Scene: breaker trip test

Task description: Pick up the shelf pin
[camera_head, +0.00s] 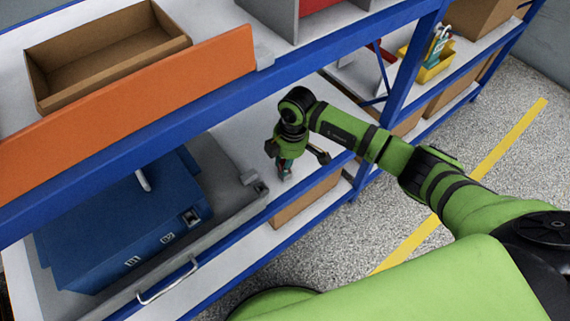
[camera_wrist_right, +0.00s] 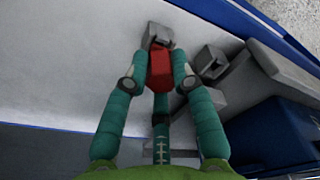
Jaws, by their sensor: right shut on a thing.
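In the right wrist view, a red piece, which looks like the shelf pin (camera_wrist_right: 160,72), sits between the green fingers of my right gripper (camera_wrist_right: 158,84). The fingers touch it from both sides and are shut on it. A small grey block (camera_wrist_right: 158,35) is at its far end; I cannot tell whether the two are joined. In the head view my right gripper (camera_head: 285,170) points down over the white lower shelf (camera_head: 232,134), and the pin is mostly hidden by the fingers. My left gripper is not in view.
A blue box (camera_head: 120,228) with switches stands left of my right gripper. Grey brackets (camera_wrist_right: 211,63) lie close beside the fingers. Blue shelf beams (camera_head: 330,48) and an orange board (camera_head: 130,105) are above. A cardboard box (camera_head: 305,200) is below.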

